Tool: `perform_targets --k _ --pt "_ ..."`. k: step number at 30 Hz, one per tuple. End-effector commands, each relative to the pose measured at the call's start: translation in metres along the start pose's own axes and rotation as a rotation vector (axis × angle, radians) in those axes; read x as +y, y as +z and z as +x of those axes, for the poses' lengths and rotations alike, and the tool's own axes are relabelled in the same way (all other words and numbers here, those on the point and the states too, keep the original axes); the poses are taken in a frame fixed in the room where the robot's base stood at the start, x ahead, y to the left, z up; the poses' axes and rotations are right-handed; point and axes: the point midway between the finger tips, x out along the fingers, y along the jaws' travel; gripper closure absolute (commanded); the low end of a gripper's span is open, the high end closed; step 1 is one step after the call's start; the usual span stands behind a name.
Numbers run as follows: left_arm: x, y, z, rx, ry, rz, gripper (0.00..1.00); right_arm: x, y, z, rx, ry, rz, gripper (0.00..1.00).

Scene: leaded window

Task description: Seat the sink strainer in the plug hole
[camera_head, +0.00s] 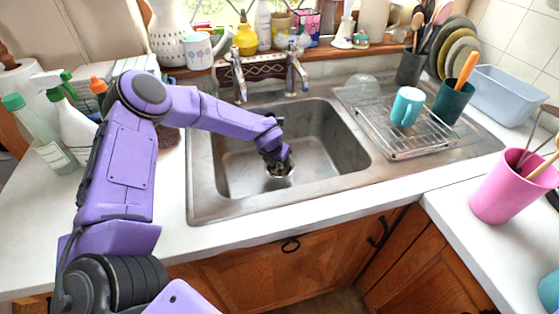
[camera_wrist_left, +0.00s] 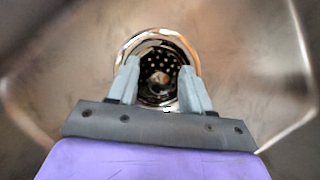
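My left gripper (camera_wrist_left: 160,68) reaches down into the steel sink basin (camera_head: 232,178). In the left wrist view its two pale fingers stand apart, one on each side of a dark, round, perforated metal interior with a shiny rim. This looks like the sink strainer (camera_wrist_left: 160,50). In the head view a small shiny metal ring-like part (camera_head: 281,178) shows right under the left gripper (camera_head: 277,160). I cannot tell whether the fingers press on the strainer. The plug hole is not clearly distinguishable from the strainer. My right gripper is not in view.
Two taps (camera_head: 296,75) stand behind the basin. A wire rack (camera_head: 405,140) with a teal mug (camera_head: 406,106) is on the drainboard at right. Spray bottles (camera_head: 72,125) stand on the left counter, and a pink pot (camera_head: 508,187) on the right one. The basin around the gripper is clear.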

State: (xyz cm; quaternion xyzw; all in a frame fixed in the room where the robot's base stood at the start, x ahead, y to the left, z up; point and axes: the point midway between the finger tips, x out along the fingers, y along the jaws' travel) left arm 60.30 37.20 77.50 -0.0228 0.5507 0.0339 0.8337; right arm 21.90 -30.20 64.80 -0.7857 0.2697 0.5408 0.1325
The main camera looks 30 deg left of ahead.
Motion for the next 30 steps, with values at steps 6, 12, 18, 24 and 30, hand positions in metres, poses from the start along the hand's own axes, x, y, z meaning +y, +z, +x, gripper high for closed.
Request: perform_targets --k 6,12,18,24,30 --pt "0.000 0.001 -0.002 0.000 0.000 0.000 0.51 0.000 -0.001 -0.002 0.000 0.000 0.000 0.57" --pt "0.000 0.003 -0.032 -0.006 -0.003 -0.001 0.51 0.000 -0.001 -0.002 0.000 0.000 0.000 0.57" --pt "0.000 0.003 -0.085 -0.005 -0.003 -0.002 0.51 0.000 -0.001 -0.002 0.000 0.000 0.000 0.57" --pt "0.000 0.002 -0.117 -0.002 -0.001 0.000 0.51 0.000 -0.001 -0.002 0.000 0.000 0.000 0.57" --pt "0.000 0.001 -0.123 0.001 0.000 0.000 0.51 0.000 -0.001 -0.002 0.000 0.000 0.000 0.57"
